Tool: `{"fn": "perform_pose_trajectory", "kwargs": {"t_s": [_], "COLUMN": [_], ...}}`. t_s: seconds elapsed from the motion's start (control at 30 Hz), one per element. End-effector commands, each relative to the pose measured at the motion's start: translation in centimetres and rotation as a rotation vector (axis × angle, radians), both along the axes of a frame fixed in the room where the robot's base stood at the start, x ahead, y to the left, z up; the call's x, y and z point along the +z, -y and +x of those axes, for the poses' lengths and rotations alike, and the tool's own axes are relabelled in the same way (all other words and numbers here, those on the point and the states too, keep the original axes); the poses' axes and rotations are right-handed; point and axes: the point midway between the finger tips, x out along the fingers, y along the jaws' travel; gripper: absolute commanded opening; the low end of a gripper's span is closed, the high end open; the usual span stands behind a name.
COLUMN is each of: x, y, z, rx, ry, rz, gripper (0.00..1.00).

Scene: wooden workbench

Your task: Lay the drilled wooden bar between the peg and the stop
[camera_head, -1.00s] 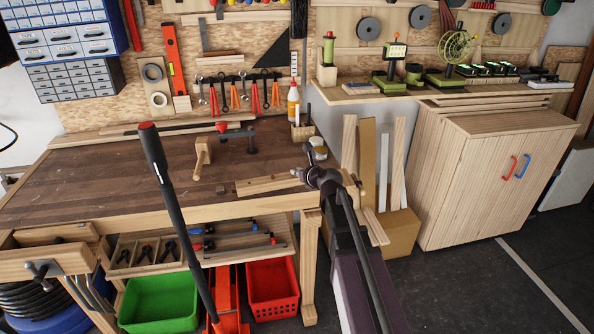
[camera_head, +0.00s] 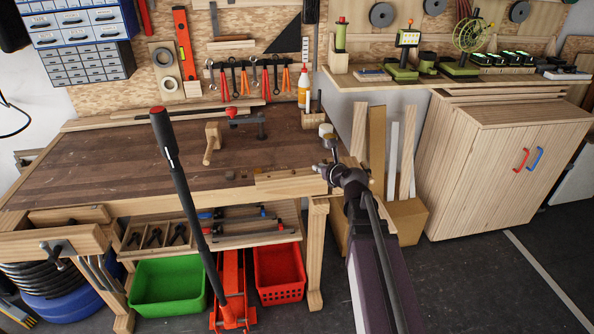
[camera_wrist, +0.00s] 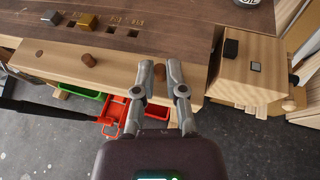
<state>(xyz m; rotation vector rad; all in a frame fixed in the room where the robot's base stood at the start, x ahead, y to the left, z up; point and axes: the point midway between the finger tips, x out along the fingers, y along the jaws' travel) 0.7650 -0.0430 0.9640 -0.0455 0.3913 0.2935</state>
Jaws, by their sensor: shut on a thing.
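The drilled wooden bar (camera_head: 290,183) is pale and lies lengthwise along the front right edge of the workbench. My gripper (camera_head: 326,172) is at its right end in the head view and is shut on it. In the wrist view the fingertips (camera_wrist: 160,72) are a little apart over pale wood, where bar and bench edge are hard to tell apart. The contact between fingers and bar is not clear.
Green (camera_head: 168,285) and red (camera_head: 280,275) bins are below.

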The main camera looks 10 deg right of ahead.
Motion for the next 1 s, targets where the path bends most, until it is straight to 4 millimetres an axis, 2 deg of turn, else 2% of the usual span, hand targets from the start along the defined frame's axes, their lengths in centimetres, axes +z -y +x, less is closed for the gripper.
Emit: {"fn": "perform_pose_trajectory", "kwargs": {"t_s": [0.03, 0.1, 0.33, 0.77, 0.87, 1.0], "x": [0.1, 0.2, 0.3, 0.3, 0.2, 0.0], "y": [0.3, 0.8, 1.5, 1.6, 1.7, 1.9], "z": [-1.5, -2.6, -4.5, -4.2, -3.4, -1.5], "rx": [-0.009, -0.018, -0.034, -0.035, -0.035, -0.035], "ry": [0.000, -0.001, -0.002, -0.002, -0.002, -0.002], "rz": [0.003, 0.006, 0.009, 0.009, 0.009, 0.008], "gripper": [0.00, 0.00, 0.00, 0.00, 0.00, 0.00]}}
